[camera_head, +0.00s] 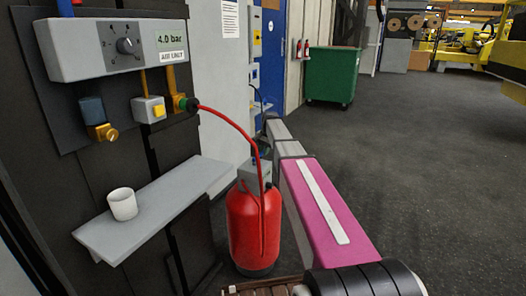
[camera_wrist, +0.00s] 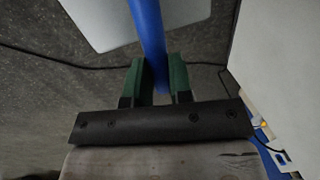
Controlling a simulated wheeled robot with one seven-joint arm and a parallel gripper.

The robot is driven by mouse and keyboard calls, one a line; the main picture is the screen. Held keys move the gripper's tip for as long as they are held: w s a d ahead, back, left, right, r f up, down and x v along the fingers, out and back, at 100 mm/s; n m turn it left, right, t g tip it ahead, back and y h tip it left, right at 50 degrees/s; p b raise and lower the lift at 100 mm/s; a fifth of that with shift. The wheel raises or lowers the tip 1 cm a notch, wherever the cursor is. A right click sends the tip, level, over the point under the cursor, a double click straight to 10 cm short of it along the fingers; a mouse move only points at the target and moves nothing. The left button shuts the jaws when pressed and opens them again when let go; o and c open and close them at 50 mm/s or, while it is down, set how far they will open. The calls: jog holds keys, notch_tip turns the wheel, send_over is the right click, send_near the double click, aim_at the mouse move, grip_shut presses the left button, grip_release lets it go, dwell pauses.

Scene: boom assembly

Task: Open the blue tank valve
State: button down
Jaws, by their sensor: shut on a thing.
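My gripper (camera_wrist: 165,78) has green finger pads and shows in the wrist view. It is shut on a long blue bar (camera_wrist: 150,30), which runs from the top of that view down between the pads. In the head view my arm reaches from the lower right toward the blue door. My gripper cannot be made out clearly there, and no blue tank shows plainly.
A red tank (camera_head: 253,228) with a red hose stands left of my arm. A wall unit (camera_head: 120,45) reading 4.0 bar hangs above a shelf (camera_head: 160,203) with a white cup (camera_head: 122,204). A green bin (camera_head: 334,75) stands behind. The floor (camera_head: 430,160) at right is clear.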

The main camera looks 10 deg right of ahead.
jog(key=s+d+m, duration=0.1)
jog(key=s+m, duration=0.1)
jog(key=m, duration=0.1)
jog(key=s+d+m+h, duration=0.1)
jog(key=s+m, duration=0.1)
jog(key=m, duration=0.1)
jog(key=s+d+m, duration=0.1)
jog(key=s+m, duration=0.1)
jog(key=m, duration=0.1)
jog(key=shift+s+t+h, duration=0.25)
jog(key=shift+t+h, duration=0.05)
jog(key=shift+t, duration=0.1)
jog(key=shift+s+a+m+h, duration=0.3)
jog(key=shift+s+m, duration=0.6)
jog(key=shift+m, duration=0.45)
jog(key=shift+s+a+m+h, duration=0.15)
jog(key=shift+s+a+m, duration=0.2)
jog(key=shift+s+m, duration=0.8)
jog(key=shift+s+a+m+h, duration=0.3)
jog(key=shift+s+m, duration=0.3)
jog(key=shift+m, duration=1)
jog(key=c, duration=1)
grip_release()
jog(key=v, duration=1)
jog(key=shift+a+r, duration=0.1)
jog(key=shift+r, duration=0.3)
